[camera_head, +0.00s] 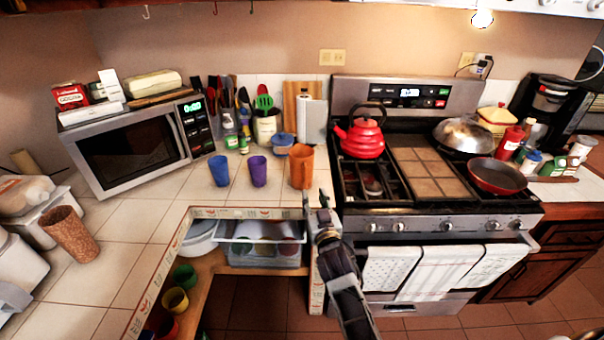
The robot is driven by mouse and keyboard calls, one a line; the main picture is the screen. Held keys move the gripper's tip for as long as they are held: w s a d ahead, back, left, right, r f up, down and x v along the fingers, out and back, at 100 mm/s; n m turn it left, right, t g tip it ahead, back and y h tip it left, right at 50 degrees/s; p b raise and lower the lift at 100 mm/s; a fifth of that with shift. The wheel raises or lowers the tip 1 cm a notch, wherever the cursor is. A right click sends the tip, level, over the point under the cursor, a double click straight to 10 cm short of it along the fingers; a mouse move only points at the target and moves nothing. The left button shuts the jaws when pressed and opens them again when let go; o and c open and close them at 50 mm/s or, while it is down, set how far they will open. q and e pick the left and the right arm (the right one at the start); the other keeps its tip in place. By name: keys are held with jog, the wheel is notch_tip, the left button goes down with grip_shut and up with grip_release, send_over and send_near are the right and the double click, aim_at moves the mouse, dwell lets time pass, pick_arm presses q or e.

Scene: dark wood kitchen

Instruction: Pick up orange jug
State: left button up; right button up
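The orange jug (301,168) stands upright on the tiled counter, at its right end beside the stove. My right gripper (315,198) is in front of and below the jug in the picture, near the counter's front edge. Its two fingers are apart with nothing between them. It looks close to the jug's base, but I cannot tell the exact gap. My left gripper is out of view.
A purple cup (258,171) and a blue cup (219,170) stand left of the jug. A blue-lidded jar (282,145) and paper roll (313,122) are behind it. The stove (437,215) with a red kettle (361,138) is to the right. Front counter tiles are clear.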

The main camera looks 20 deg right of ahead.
aim_at(306, 175)
jog(key=shift+w+d+p, duration=0.15)
jog(key=shift+w+d, duration=0.05)
jog(key=shift+w, duration=1.75)
jog(key=shift+w+d+p, duration=0.15)
jog(key=shift+w, duration=1.75)
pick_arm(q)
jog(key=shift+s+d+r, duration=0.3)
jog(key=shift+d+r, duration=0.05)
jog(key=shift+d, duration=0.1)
pick_arm(e)
jog(key=shift+w, duration=0.3)
jog(key=shift+w, duration=0.15)
jog(key=shift+w+d, duration=0.15)
jog(key=shift+w, duration=0.7)
jog(key=shift+w+d+f+p, duration=0.1)
jog(key=shift+w+p, duration=0.1)
jog(key=shift+w, duration=0.6)
jog(key=shift+w+d+p, duration=0.1)
jog(key=shift+w+p, duration=0.05)
jog(key=shift+w, duration=0.6)
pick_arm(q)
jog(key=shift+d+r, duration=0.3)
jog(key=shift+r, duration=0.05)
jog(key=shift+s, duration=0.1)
